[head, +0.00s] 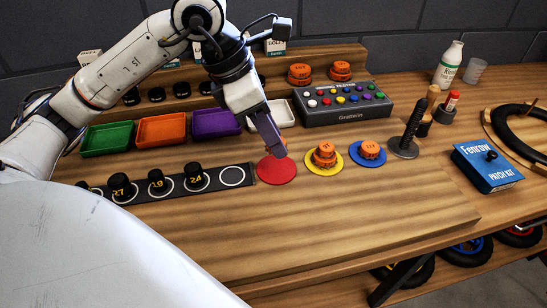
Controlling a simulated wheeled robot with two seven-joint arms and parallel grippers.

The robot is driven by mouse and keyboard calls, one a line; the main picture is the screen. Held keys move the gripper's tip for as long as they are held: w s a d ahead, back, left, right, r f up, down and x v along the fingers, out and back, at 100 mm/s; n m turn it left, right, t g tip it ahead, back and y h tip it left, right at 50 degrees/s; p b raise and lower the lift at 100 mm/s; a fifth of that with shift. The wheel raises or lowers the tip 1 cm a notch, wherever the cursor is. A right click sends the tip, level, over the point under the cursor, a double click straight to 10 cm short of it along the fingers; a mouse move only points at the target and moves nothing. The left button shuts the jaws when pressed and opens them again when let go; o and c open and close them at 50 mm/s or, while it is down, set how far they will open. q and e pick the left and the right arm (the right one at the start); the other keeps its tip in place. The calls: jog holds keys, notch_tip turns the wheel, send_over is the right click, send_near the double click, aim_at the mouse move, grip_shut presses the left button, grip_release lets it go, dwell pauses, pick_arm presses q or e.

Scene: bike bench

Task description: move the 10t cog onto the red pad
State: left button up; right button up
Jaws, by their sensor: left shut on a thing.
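The red pad (276,172) lies flat on the bench, left of the yellow and blue pads. My left gripper (279,150) reaches down over the back right part of this pad. It is shut on an orange cog (284,153), mostly hidden by the fingers. I cannot read its number, nor tell whether it touches the pad. More orange cogs (324,154) are stacked on the yellow pad (324,171), and an orange cog (370,149) sits on the blue pad (368,161). My right gripper is not in view.
Behind are green, orange, purple and white trays (107,138) and a grey button box (342,104). A black strip (215,183) with black knobs lies left. A dark post (406,146) and blue patch kit box (487,167) stand right. The front bench is clear.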

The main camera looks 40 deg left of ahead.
aim_at(273, 169)
pick_arm(q)
jog(key=shift+f, duration=2.55)
jog(key=shift+f+b, duration=0.1)
jog(key=shift+b, duration=0.2)
jog(key=o, duration=1)
jog(key=shift+o, duration=0.2)
jog(key=v, duration=1.2)
jog(key=shift+p, duration=0.45)
